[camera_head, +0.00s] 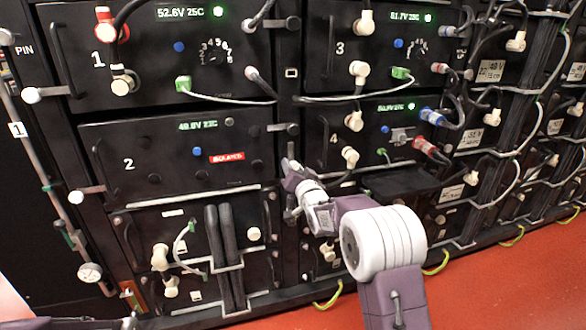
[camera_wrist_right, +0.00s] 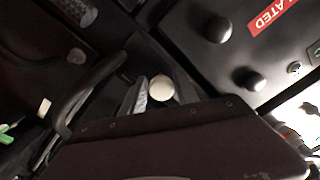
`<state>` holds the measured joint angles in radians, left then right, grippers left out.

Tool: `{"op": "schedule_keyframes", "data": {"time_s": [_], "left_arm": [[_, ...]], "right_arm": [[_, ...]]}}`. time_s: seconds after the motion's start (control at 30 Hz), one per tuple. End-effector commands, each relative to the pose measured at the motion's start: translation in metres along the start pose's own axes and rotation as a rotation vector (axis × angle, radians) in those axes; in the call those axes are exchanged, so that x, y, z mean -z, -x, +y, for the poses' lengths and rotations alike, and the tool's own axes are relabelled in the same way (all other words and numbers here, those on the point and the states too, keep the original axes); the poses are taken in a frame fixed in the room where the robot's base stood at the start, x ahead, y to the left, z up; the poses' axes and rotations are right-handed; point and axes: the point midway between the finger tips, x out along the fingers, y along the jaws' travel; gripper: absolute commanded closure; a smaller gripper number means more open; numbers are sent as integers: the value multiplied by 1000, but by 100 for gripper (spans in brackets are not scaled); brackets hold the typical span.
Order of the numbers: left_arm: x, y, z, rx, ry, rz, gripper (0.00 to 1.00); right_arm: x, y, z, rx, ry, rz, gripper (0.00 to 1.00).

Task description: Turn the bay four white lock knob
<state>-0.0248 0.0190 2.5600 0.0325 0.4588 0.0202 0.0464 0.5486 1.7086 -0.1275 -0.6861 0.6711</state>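Bay four (camera_head: 375,117) is the black panel marked 4, with a lit green display, right of centre in the head view. My right gripper (camera_head: 290,168) is at the post between bay two and bay four, at bay four's lower left. A round white knob (camera_wrist_right: 160,88) shows in the right wrist view between the fingertips of my right gripper (camera_wrist_right: 160,95). The fingers look apart, one on each side of it; contact is not clear. In the head view my gripper hides this knob. A part of my left arm shows at the bottom left edge; its fingers are not clear.
Bay two (camera_head: 190,172) has a red label (camera_head: 227,157), which also shows in the right wrist view (camera_wrist_right: 272,22). Cables and white plugs (camera_head: 354,121) stand out from the panels. A black handle (camera_wrist_right: 85,88) lies left of the knob. Red floor (camera_head: 480,290) is clear.

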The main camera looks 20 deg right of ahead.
Motion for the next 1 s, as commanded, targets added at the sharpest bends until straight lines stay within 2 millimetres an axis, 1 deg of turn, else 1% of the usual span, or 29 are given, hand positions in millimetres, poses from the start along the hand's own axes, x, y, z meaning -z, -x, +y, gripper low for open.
{"op": "schedule_keyframes", "data": {"time_s": [0.33, 0.43, 0.57, 0.8, 0.9, 1.0], "left_arm": [[0, 0, 0, 0, 0, 0, 64], [0, 3, 0, 0, 0, 0, 64], [1, 10, 0, 0, 0, 0, 64], [2, 23, 0, 0, 0, 0, 64], [2, 23, 0, 0, 0, 0, 64], [2, 24, 0, 0, 0, 0, 64]], "right_arm": [[1, 0, -1, 2, -1, 3, 48], [2, 6, -1, 1, -1, 2, 48], [3, 24, -2, 0, -2, 1, 48], [3, 69, -1, -1, -1, 1, 48], [1, 82, 0, -1, -1, 1, 48], [1, 89, 0, 0, 0, 2, 48]]}}
